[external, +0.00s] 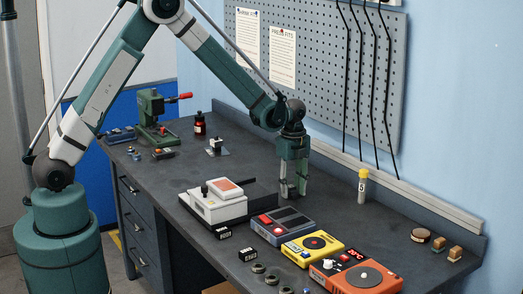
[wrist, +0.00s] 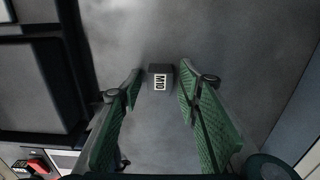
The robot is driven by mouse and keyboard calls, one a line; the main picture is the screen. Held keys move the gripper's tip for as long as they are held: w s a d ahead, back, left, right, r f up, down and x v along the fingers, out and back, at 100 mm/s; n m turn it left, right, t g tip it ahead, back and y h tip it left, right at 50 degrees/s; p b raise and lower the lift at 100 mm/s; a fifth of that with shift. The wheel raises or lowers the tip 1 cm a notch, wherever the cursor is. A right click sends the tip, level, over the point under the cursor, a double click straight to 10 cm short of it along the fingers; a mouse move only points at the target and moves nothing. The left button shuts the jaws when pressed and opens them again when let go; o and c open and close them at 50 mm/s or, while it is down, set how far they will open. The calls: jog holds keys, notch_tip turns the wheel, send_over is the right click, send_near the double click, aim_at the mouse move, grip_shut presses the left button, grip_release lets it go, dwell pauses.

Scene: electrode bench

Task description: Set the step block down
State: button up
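A small dark block with a white label reading M10 (wrist: 160,78) shows in the wrist view, between and just past my fingertips. It appears to rest on the dark bench top. My gripper (external: 291,190) points straight down, low over the bench behind the grey device. In the wrist view, its green ribbed fingers (wrist: 160,88) stand apart, with a narrow gap on each side of the block. The gripper looks open.
Left of my gripper is a white device on a dark plate (external: 217,202). In front are a grey device (external: 284,226), a yellow device (external: 313,247) and an orange device (external: 356,277). Labelled black blocks (external: 248,254) lie near the front edge. A yellow-capped vial (external: 362,187) stands right.

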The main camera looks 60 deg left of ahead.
aim_at(292, 187)
jog(key=shift+r, duration=0.15)
notch_tip(292, 187, up, 12)
dwell(0.8)
jog(key=shift+r, duration=0.1)
dwell(0.5)
